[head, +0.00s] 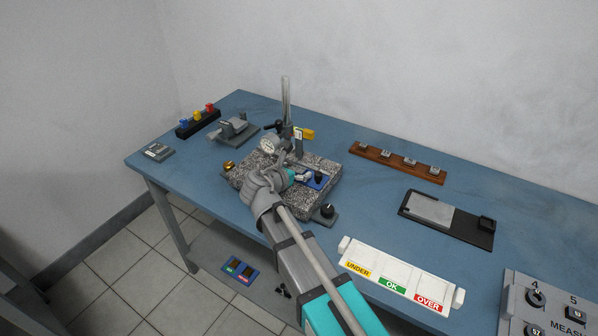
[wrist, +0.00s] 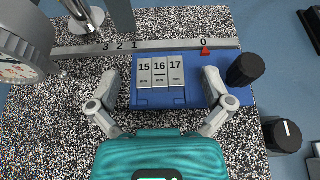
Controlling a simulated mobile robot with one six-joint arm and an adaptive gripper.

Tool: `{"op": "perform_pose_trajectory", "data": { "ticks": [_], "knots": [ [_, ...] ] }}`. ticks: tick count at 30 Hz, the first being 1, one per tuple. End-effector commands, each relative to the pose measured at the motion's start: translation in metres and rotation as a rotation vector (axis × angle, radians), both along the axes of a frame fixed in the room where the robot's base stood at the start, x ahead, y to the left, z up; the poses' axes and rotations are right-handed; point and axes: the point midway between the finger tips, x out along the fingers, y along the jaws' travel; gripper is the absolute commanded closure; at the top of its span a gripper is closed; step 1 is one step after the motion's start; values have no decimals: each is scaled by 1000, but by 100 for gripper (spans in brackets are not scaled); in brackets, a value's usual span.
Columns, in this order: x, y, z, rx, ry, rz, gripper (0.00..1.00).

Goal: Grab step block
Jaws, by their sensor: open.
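The step block (wrist: 160,98) is blue with three grey steps marked 15, 16 and 17. It lies on the speckled granite plate (wrist: 60,125), in front of a grey scale bar (wrist: 150,46). In the head view the blue block (head: 317,182) shows partly, beside my wrist. My gripper (wrist: 161,78) is open, with one finger at the left of the block and one at its right. Whether either finger touches it, I cannot tell. The teal gripper body hides the near part of the plate.
A dial gauge (head: 267,147) on a post stands close at the left of the block. A black knob (wrist: 246,69) is close at its right. A white UNDER/OK/OVER tray (head: 395,276) and a wooden rack (head: 397,163) lie further right.

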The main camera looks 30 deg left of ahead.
Motion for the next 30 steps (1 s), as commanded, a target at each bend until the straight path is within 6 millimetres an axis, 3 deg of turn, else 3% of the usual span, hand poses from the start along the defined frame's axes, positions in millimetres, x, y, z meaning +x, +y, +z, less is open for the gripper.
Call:
{"op": "perform_pose_trajectory", "data": {
  "ticks": [2,18,30],
  "knots": [
    [0,0,0,0,0,0,0],
    [0,0,0,0,0,0,98],
    [0,0,3,0,0,1,98]
  ]
}}
